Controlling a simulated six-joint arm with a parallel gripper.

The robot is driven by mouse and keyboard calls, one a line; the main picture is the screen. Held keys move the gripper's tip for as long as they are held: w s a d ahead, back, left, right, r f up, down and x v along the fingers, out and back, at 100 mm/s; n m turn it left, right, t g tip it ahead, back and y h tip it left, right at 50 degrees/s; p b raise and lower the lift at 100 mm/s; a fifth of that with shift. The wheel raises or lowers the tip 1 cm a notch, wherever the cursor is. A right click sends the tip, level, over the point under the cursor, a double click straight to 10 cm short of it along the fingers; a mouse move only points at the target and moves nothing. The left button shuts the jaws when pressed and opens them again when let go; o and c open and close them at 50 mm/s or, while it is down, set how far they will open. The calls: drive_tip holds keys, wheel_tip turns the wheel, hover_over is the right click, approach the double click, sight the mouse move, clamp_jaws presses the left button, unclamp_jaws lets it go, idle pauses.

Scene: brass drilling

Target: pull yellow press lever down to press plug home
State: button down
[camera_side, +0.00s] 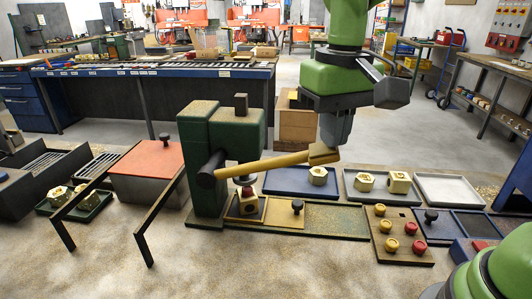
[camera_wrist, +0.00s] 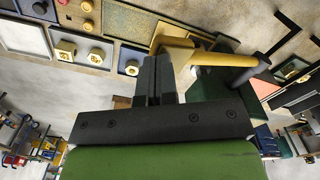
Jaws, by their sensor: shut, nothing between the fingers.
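The yellow press lever (camera_side: 262,164) sticks out to the right from a dark pivot on the green press (camera_side: 237,134), sloping slightly up to a wider pad at its end. My gripper (camera_side: 333,146) is shut and empty, pointing down right by the lever's end pad; whether it touches cannot be told. In the wrist view the closed fingers (camera_wrist: 157,62) are beside the lever's end, and the lever (camera_wrist: 222,60) runs right to the press. Below the lever, a brass block with a red-topped plug (camera_side: 248,197) stands in the press nest; how deep the plug sits is unclear.
A blue tray (camera_side: 290,184) holding a brass block, a grey tray with brass blocks (camera_side: 365,181) and an empty tray (camera_side: 450,193) lie to the right. A board of yellow and red plugs (camera_side: 400,248) is at front right. A red-topped box (camera_side: 148,160) with black rails stands left.

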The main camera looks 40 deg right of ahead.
wheel_tip(320, 180, up, 10)
idle(1.0)
drive_tip(key=s+d+f+t+y, duration=0.1)
drive_tip(key=s+f+t, duration=0.1)
drive_tip(key=s, duration=0.4)
drive_tip(key=s+d+f+m+t+y, duration=0.1)
drive_tip(key=s+d+f+t, duration=0.1)
drive_tip(key=s+t, duration=0.3)
drive_tip(key=shift+s+d+f, duration=0.25)
drive_tip(key=shift+s, duration=0.4)
